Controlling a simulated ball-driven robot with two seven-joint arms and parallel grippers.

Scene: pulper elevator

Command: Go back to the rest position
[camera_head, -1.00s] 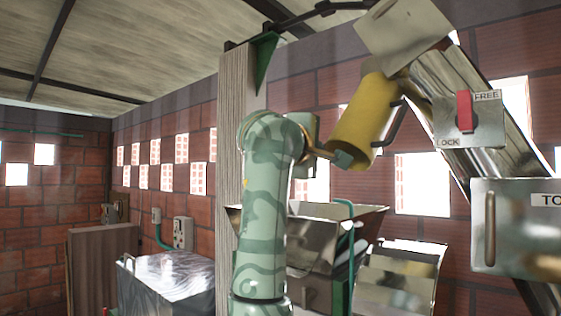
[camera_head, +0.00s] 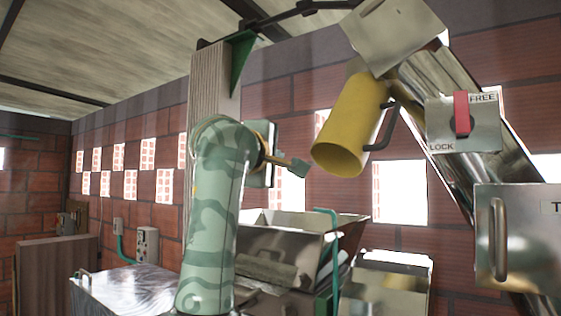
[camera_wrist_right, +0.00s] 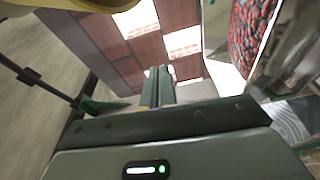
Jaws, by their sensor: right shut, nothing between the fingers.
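My right arm, pale green with darker patches, rises in the middle of the head view. Its gripper (camera_head: 297,167) points right, with its narrow fingers together and empty. The fingers also show together in the right wrist view (camera_wrist_right: 158,86). A yellow cylindrical spout (camera_head: 350,127) hangs tilted just right of the fingertips, with a visible gap between them. My left gripper is not in view.
A steel panel with a red lever (camera_head: 461,113), marked FREE and LOCK, is at the right. A handled steel door (camera_head: 520,235) is below it. Steel hoppers (camera_head: 295,245) stand behind my arm. Red berries (camera_wrist_right: 249,35) show in the wrist view. A wooden post (camera_head: 213,85) stands behind.

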